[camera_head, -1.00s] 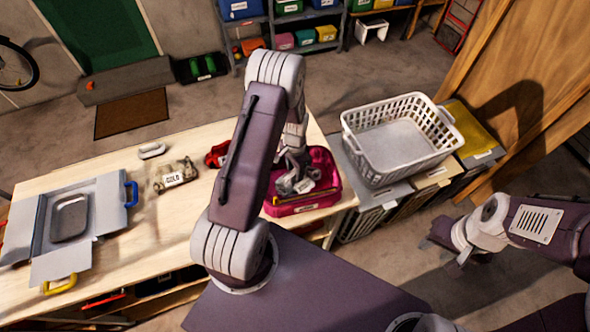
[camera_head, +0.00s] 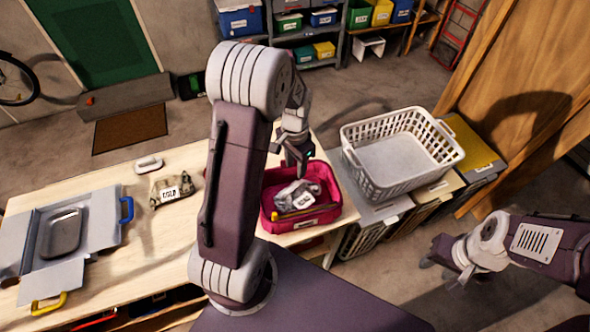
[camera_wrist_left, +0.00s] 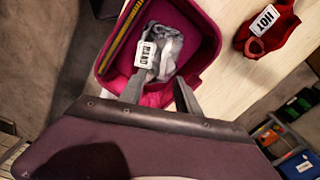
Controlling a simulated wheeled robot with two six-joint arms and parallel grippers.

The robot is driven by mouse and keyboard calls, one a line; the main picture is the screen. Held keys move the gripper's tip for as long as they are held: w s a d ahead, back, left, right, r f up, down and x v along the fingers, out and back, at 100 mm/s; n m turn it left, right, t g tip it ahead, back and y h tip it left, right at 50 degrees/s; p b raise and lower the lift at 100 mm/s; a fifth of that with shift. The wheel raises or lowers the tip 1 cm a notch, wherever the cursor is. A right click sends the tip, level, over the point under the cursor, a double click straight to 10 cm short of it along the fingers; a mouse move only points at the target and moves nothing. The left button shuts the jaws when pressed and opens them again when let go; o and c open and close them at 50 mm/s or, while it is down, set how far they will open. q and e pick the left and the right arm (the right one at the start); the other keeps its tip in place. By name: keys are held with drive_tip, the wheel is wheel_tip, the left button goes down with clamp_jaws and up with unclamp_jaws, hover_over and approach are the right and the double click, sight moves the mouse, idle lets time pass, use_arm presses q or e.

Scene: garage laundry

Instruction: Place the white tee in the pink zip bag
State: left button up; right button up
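The pink zip bag (camera_head: 332,208) stands open at the right end of the wooden table. A crumpled grey-white cloth, seemingly the white tee (camera_head: 293,196), lies inside it with a white tag. It also shows in the left wrist view (camera_wrist_left: 166,45), where the tag reads HAND. My left gripper (camera_head: 298,168) is above the bag, apart from the cloth. In the left wrist view its two fingers (camera_wrist_left: 158,92) are spread with nothing between them. My right gripper (camera_head: 445,268) is off to the right over the floor; its opening is unclear.
A white laundry basket (camera_head: 400,155) stands on bins right of the bag. A red cloth (camera_wrist_left: 270,30) tagged HOT lies beside the bag. A beige cloth (camera_head: 165,198) and a grey folding board (camera_head: 100,235) are further left. Bare table lies between them.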

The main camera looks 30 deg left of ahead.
use_arm(q)
drive_tip(key=s+d+r+n+t, duration=0.1)
drive_tip(key=s+d+r+n, duration=0.1)
drive_tip(key=s+d, duration=0.3)
drive_tip(key=s+d+r+n, duration=0.2)
drive_tip(key=s+d+n, duration=0.1)
drive_tip(key=s, duration=0.5)
wheel_tip(320, 180, down, 6)
drive_tip(key=w+b, duration=0.1)
drive_tip(key=b, duration=0.5)
drive_tip(key=shift+a+f, duration=0.2)
drive_tip(key=shift+a, duration=0.05)
use_arm(e)
wheel_tip(320, 180, down, 6)
drive_tip(key=shift+r, duration=0.1)
drive_tip(key=shift+s, duration=0.1)
